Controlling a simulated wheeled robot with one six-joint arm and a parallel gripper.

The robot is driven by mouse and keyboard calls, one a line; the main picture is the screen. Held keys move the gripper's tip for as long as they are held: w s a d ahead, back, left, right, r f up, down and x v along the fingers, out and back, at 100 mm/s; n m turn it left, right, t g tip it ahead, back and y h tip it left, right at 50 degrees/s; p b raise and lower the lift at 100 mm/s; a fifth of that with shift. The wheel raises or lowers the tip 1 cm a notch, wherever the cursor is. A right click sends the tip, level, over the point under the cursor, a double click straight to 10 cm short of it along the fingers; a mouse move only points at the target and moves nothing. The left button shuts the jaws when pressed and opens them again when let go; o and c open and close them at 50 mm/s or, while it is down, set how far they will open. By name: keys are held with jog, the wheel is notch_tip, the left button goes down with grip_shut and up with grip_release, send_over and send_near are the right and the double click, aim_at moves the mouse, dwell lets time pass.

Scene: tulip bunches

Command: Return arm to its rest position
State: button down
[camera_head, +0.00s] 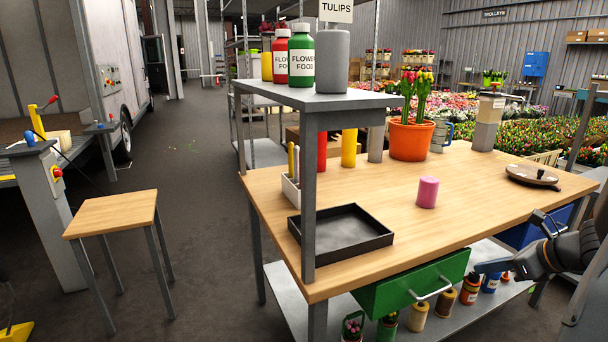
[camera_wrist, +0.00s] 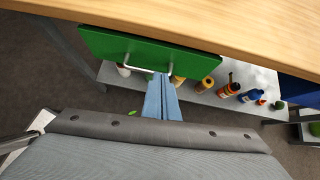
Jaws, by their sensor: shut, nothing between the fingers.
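My gripper (camera_head: 482,268) is at the right in the head view, beside and to the right of the green drawer (camera_head: 385,295). In the wrist view the gripper (camera_wrist: 162,78) shows two blue-grey fingers pressed together, empty. The fingertips appear close to the drawer's pale handle (camera_wrist: 150,69); I cannot tell whether they touch it. The drawer hangs under the wooden tabletop and stands pulled out. My dark arm enters the head view from the right edge.
Several bottles stand on the lower shelf (camera_head: 455,318). A stool (camera_head: 115,213) stands left, with open floor between.

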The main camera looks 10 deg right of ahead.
jog(key=s+a+r+n+g+y+p, duration=0.1)
jog(key=s+a+r+n+g, duration=0.15)
jog(key=a+n, duration=0.65)
jog(key=s+a+r+n+g+y+p, duration=0.15)
jog(key=a+n+g, duration=0.3)
jog(key=a, duration=0.85)
jog(key=s+a+r+n+h+p, duration=0.1)
jog(key=s+a+r+n+h, duration=0.1)
jog(key=s+a+n, duration=0.3)
jog(key=s+a+r+n+g+h+p, duration=0.1)
jog(key=a+n, duration=0.5)
jog(key=n, duration=0.7)
jog(key=shift+s+a+r+g+h+p, duration=0.3)
jog(key=shift+s+r+h+p, duration=0.3)
jog(key=shift+s+h, duration=0.95)
jog(key=shift+s+y, duration=0.3)
